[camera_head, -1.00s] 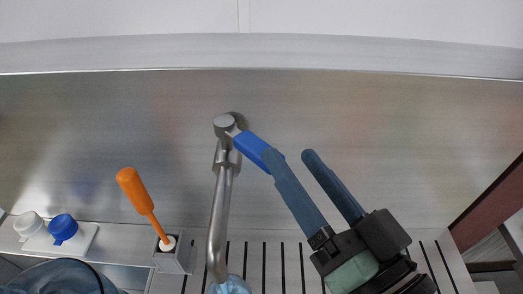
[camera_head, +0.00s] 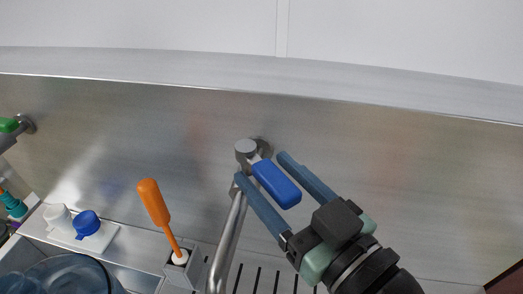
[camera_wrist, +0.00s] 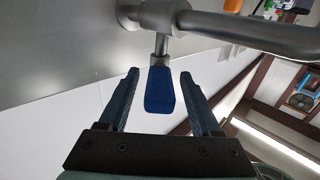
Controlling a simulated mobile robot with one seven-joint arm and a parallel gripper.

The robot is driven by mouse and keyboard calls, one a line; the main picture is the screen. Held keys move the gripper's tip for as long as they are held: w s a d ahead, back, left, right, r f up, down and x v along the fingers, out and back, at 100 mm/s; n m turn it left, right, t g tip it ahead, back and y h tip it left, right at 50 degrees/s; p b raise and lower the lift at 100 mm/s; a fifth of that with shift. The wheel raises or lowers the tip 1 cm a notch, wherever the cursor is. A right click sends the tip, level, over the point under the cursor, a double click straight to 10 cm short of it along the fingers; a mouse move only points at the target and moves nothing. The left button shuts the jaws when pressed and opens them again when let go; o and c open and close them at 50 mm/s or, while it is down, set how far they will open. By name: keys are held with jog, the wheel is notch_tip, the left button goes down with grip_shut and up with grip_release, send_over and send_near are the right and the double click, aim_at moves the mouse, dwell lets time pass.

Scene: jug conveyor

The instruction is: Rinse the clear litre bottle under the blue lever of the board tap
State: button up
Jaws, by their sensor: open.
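The board tap (camera_head: 232,225) is a grey metal pipe on the steel back wall, its spout running down to the bottom edge. Its blue lever (camera_head: 277,184) points down and right from the tap head. My gripper (camera_head: 262,167) is open, with one finger on each side of the lever. In the wrist view the blue lever (camera_wrist: 160,90) stands between the open fingers (camera_wrist: 158,74), with a visible gap on both sides. I cannot make out the clear litre bottle under the spout, whose lower end is cut off by the frame.
An orange-handled brush (camera_head: 154,203) stands in a grey holder left of the tap. White and blue caps (camera_head: 87,223) sit on a white plate further left. A large clear bluish vessel (camera_head: 65,277) is at lower left. A green-handled tap (camera_head: 9,125) is at the far left.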

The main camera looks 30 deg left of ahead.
jog(key=shift+p+x, duration=0.3)
jog(key=shift+x, duration=1)
grip_shut()
dwell(0.5)
